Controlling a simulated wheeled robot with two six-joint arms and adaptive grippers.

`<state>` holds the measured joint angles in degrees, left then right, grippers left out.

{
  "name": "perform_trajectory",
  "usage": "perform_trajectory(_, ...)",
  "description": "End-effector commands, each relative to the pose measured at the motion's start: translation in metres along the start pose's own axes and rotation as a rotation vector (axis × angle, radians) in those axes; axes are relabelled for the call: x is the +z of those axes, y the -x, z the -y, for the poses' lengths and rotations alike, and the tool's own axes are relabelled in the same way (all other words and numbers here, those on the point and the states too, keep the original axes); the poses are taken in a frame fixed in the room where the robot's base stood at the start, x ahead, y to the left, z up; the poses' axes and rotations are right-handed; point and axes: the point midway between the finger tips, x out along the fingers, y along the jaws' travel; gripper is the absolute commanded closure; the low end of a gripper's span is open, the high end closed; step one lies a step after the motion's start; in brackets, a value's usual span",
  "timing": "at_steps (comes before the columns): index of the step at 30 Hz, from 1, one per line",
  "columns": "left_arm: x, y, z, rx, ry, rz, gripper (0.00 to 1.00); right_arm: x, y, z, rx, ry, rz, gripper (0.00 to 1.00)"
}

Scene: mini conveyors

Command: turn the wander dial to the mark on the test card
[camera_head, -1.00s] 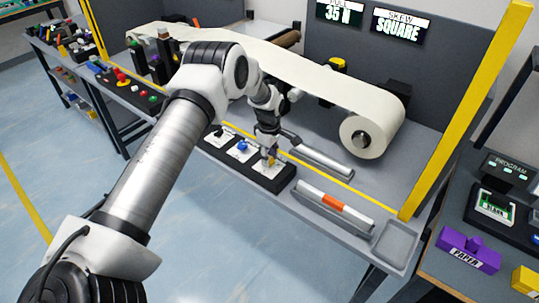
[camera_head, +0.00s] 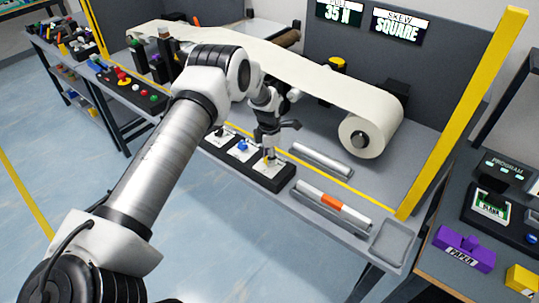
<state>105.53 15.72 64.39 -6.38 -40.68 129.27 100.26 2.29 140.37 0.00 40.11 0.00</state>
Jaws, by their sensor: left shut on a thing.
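A black box (camera_head: 284,182) with three dials on white plates lies along the front edge of the bench. A black dial (camera_head: 219,133) is at its left, a blue dial (camera_head: 243,146) in the middle and a yellow dial (camera_head: 267,161) at its right end. My left gripper (camera_head: 269,156) points down over the right plate and is shut on the yellow dial, mostly hiding it. Dial labels and marks are too small to read, so I cannot tell which is named wander. I cannot identify a test card for certain. My right gripper is not in view.
A paper roll (camera_head: 366,133) feeds a cream web across the bench behind. A grey tray (camera_head: 391,243) and a yellow post (camera_head: 462,115) stand farther right.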

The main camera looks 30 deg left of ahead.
Motion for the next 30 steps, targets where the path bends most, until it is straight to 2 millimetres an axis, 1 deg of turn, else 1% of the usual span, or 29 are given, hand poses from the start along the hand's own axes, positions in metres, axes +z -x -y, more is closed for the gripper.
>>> perform_trajectory(3,-0.0004,0.0003,-0.0003,0.000,0.050,0.000,0.98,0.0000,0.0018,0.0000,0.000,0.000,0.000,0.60)
perform_trajectory(9,-0.0005,-0.0001,-0.0001,0.000,0.095,0.000,0.98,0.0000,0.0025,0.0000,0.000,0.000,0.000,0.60)
perform_trajectory(22,-0.0009,-0.0007,0.0002,-0.001,0.104,-0.002,0.98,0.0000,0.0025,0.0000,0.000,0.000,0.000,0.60)
perform_trajectory(23,-0.0009,-0.0007,0.0002,-0.001,0.104,-0.002,0.56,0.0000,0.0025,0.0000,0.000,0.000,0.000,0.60)
perform_trajectory(24,-0.0009,-0.0007,0.0003,-0.001,0.104,-0.002,0.42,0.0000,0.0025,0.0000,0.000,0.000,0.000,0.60)
perform_trajectory(25,-0.0009,-0.0007,0.0003,-0.001,0.104,-0.002,0.38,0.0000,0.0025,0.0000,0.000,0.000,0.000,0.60)
perform_trajectory(30,-0.0006,-0.0005,0.0003,-0.001,0.104,-0.001,0.38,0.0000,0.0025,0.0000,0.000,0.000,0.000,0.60)
